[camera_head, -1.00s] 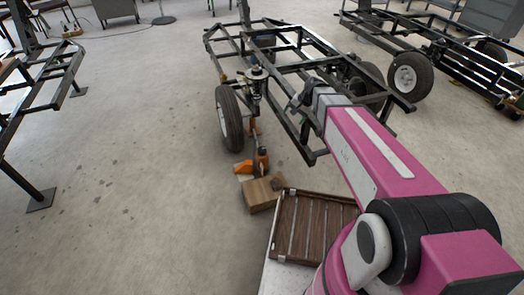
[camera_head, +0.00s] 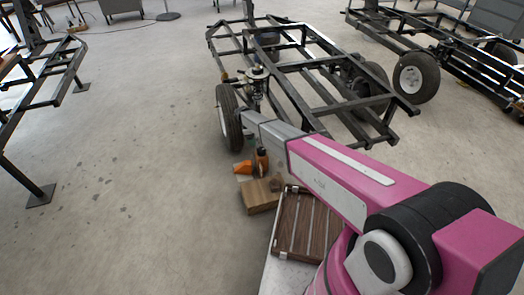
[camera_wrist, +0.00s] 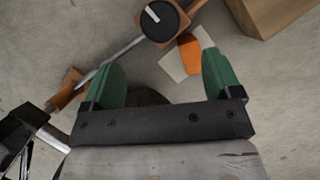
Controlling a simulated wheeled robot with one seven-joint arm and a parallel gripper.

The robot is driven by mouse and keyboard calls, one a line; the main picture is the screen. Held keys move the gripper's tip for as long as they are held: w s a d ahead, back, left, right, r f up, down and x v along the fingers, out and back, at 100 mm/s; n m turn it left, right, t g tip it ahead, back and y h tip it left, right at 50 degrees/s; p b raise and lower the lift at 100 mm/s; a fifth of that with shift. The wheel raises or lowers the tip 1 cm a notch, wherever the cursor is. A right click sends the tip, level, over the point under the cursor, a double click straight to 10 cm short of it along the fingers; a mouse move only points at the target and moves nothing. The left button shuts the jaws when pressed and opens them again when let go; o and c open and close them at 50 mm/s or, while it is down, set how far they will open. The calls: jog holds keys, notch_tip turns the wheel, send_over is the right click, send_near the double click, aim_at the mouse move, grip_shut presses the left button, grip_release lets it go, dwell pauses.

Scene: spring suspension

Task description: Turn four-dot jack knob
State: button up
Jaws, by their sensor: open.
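In the wrist view my gripper (camera_wrist: 163,62) has its two green fingers spread wide, with nothing between them. A round black knob (camera_wrist: 158,20) with an orange-brown rim and a white bar mark lies ahead of the fingers, apart from them. I cannot make out any dots on it. A grey rod (camera_wrist: 118,52) runs from beside the knob to the lower left. In the head view the orange jack (camera_head: 261,160) stands beside the trailer wheel (camera_head: 229,117). The end of my arm reaches above it, and my fingers cannot be made out there.
An orange wedge (camera_wrist: 189,47) lies on a pale sheet on the floor. A cardboard box (camera_head: 261,196) sits in front of the jack; it also shows in the wrist view (camera_wrist: 270,14). The black trailer frame (camera_head: 320,88) stands behind.

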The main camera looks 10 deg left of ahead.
aim_at(261, 149)
jog(key=x, duration=1)
jog(key=shift+d+f, duration=0.1)
jog(key=shift+f, duration=0.15)
jog(key=shift+c, duration=0.3)
jog(key=c, duration=0.9)
